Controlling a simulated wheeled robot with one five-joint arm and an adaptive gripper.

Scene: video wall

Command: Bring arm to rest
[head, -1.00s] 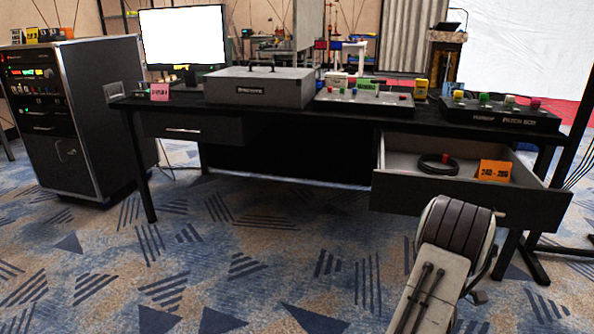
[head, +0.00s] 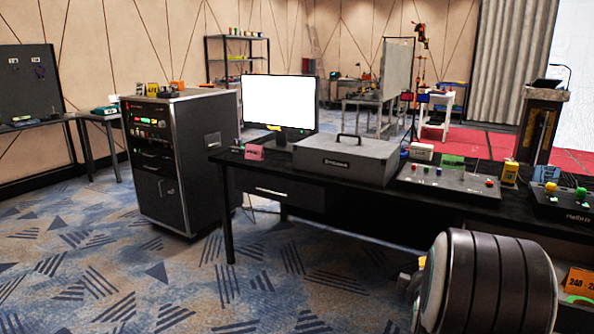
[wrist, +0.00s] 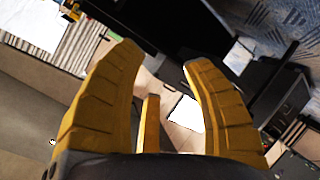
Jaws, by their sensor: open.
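My gripper (wrist: 160,75) shows in the wrist view with its yellow fingers spread apart and nothing between them. In the head view my arm's rounded dark link fills the lower right, in front of the desk. The gripper's fingers are mostly hidden there behind the link; only a small yellowish part shows at its left side. The wrist view is tilted, with dark furniture and patterned carpet beyond the fingers.
A black desk (head: 262,172) carries a monitor (head: 279,103), a grey case (head: 347,158) and control panels (head: 449,179). An orange card (head: 579,283) shows at lower right. A rack cabinet (head: 181,160) stands left of the desk. Carpet at the lower left is clear.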

